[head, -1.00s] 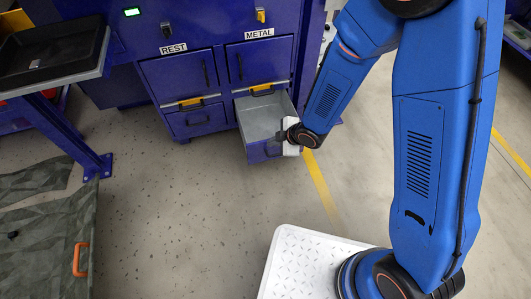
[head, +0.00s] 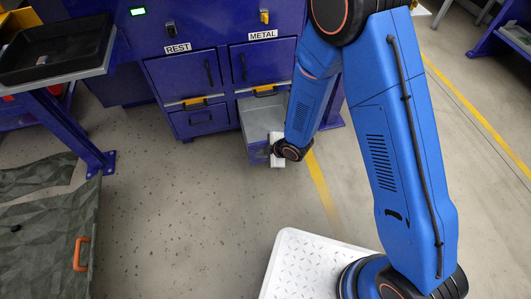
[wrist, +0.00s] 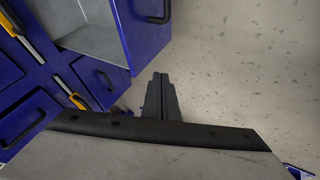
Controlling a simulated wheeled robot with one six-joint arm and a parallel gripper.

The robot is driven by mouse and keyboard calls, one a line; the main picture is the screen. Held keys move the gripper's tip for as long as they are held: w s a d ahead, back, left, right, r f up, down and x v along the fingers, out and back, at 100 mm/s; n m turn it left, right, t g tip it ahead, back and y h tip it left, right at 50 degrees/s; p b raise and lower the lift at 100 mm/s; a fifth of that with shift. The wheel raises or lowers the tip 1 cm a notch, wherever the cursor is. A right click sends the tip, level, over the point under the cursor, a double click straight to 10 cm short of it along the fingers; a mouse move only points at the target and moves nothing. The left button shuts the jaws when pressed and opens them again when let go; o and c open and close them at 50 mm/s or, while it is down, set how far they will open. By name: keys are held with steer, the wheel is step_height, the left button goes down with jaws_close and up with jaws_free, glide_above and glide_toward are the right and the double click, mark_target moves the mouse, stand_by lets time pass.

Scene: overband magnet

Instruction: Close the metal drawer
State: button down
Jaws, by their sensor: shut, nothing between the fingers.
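The metal drawer (head: 254,117) is pulled out under the METAL label, its grey inside showing and its blue front facing me. In the wrist view the dark fingers (wrist: 160,82) are together and empty, just off the front's lower corner. I cannot tell whether they touch it.
The closed REST drawer (head: 199,121) is left of the metal drawer. Closed cabinet doors with handles are above both. A side table with a black tray (head: 52,50) stands at the left. The floor in front of the drawers is clear.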

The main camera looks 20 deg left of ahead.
mark_target(251, 149)
steer(key=w+a, duration=0.1)
steer(key=w, duration=0.1)
steer(key=w+a+f, duration=0.1)
steer(key=w+a, duration=0.1)
steer(key=shift+f, duration=0.2)
stand_by(0.3)
